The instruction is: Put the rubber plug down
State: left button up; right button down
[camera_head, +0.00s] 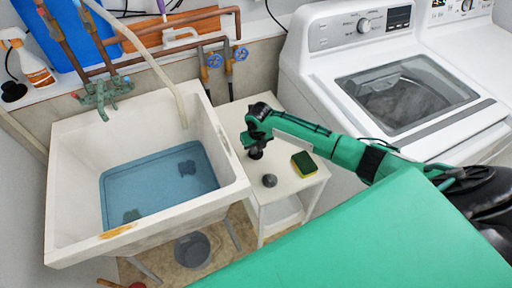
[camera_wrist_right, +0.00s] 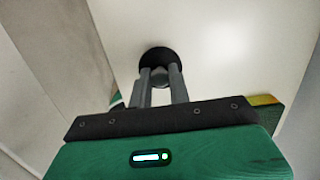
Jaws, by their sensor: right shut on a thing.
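The rubber plug is a round black disc with a grey knob; it shows in the wrist view (camera_wrist_right: 155,53) at the fingertips. In the head view the plug (camera_head: 256,155) is a small dark shape at the tip of my right gripper (camera_head: 257,148). The right gripper is shut on the plug's knob, with its fingers pointing down over the top of a small white stand (camera_head: 293,189). The plug is at or just above that top; I cannot tell if it touches. My left gripper is not in view.
A grey round object (camera_head: 269,181) and a yellow-green sponge (camera_head: 304,164) lie on the stand near the plug. The sink (camera_head: 73,150) with water is to the left. A washing machine (camera_head: 330,70) is to the right. A grey bucket (camera_head: 192,250) is below.

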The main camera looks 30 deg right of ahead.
aim_at(258, 156)
jog(key=shift+f, duration=0.15)
jog(key=c, duration=1.3)
grip_release()
jog(key=shift+r, duration=0.3)
notch_tip(258, 156, up, 12)
jog(key=s+b, duration=0.1)
jog(key=shift+s+f, duration=0.15)
jog(key=shift+s, duration=0.05)
